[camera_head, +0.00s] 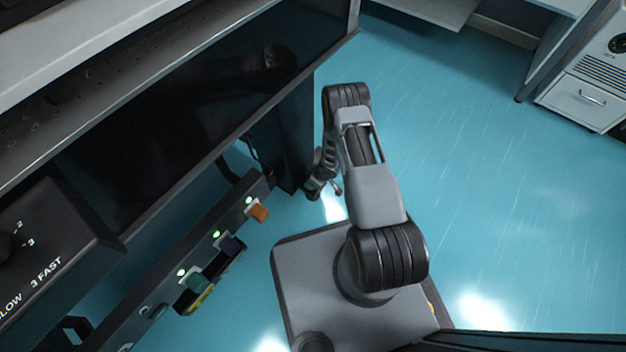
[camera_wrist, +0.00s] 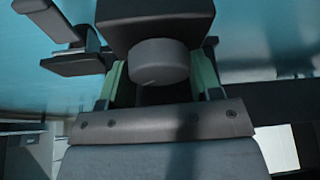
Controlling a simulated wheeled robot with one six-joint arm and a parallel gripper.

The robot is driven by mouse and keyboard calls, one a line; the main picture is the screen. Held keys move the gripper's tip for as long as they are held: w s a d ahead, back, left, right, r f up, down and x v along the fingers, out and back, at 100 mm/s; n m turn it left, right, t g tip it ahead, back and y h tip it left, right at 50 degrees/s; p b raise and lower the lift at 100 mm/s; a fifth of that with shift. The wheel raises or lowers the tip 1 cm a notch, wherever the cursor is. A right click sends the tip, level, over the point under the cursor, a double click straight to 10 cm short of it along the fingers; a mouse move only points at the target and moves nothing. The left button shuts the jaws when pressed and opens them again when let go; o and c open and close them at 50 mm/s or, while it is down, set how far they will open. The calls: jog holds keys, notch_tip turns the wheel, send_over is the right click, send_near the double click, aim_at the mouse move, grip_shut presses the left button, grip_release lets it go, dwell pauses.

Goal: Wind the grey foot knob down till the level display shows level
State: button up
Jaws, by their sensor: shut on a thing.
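The grey foot knob (camera_wrist: 158,62) is a short round cylinder with a thin mark on its face, under a dark block (camera_wrist: 155,22) in the wrist view. My gripper (camera_wrist: 160,75) has its two green-lined fingers on either side of the knob, shut on it. In the head view my arm reaches down beside the dark table leg, and my gripper (camera_head: 318,187) is small and dark there. The knob cannot be made out in the head view. I see no level display in either view.
A dark optical table (camera_head: 190,100) fills the upper left. Below its edge runs a rail (camera_head: 150,290) with green lights and orange, dark and green blocks. A black box (camera_head: 50,250) marked SLOW and FAST is at far left. Blue floor (camera_head: 510,190) is clear at right, before a white cabinet (camera_head: 590,98).

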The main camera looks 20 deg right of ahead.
dwell(0.5)
jog(key=o, duration=0.6)
jog(key=shift+o, duration=0.2)
jog(key=p+v, duration=0.6)
jog(key=v, duration=0.8)
jog(key=shift+a, duration=0.15)
